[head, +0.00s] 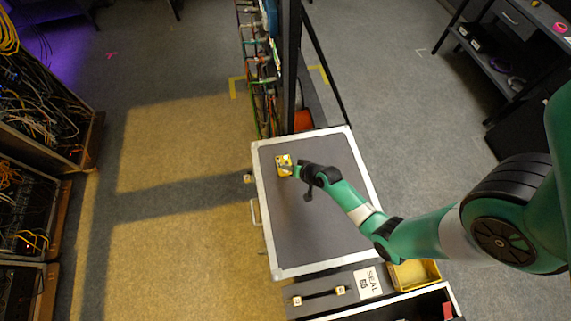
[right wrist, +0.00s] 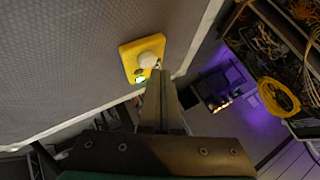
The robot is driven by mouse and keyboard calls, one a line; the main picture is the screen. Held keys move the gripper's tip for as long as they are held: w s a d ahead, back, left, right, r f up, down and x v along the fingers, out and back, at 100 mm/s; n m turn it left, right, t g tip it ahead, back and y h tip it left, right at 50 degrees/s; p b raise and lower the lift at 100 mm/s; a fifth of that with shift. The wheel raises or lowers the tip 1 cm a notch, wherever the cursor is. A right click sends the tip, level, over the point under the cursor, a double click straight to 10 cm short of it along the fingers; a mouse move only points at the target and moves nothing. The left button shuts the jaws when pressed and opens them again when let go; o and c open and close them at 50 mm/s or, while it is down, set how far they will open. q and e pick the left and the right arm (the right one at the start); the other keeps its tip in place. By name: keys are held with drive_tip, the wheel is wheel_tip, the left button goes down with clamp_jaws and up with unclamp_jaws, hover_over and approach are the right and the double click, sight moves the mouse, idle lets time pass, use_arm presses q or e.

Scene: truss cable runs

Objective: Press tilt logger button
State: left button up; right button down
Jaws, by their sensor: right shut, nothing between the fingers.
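The tilt logger (head: 283,161) is a small yellow box on the grey top of the case, near its upper left corner. In the right wrist view the tilt logger (right wrist: 131,58) shows a round white button (right wrist: 148,60) and a small lit green spot beside it. My right gripper (head: 295,170) is shut and empty, its tips at the logger's right side in the head view. In the right wrist view its fingertips (right wrist: 160,74) overlap the box's edge just below the button. I cannot tell whether they touch it. My left gripper is out of view.
The silver-edged case (head: 310,235) has a mostly bare top. A truss with cables (head: 262,75) stands just behind it. A card marked SEAL (head: 368,283) and a yellow tray (head: 414,274) lie in front. Racks with cables (head: 45,110) stand at the left.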

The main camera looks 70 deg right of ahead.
sight(287, 172)
drive_tip(key=shift+f+b, duration=0.45)
drive_tip(key=shift+f, duration=0.25)
idle(0.6)
drive_tip(key=shift+r, duration=0.15)
drive_tip(key=shift+r+p, duration=0.8)
drive_tip(key=shift+p, duration=0.15)
wheel_tip(287, 172, up, 5)
drive_tip(key=p, duration=0.5)
idle(0.5)
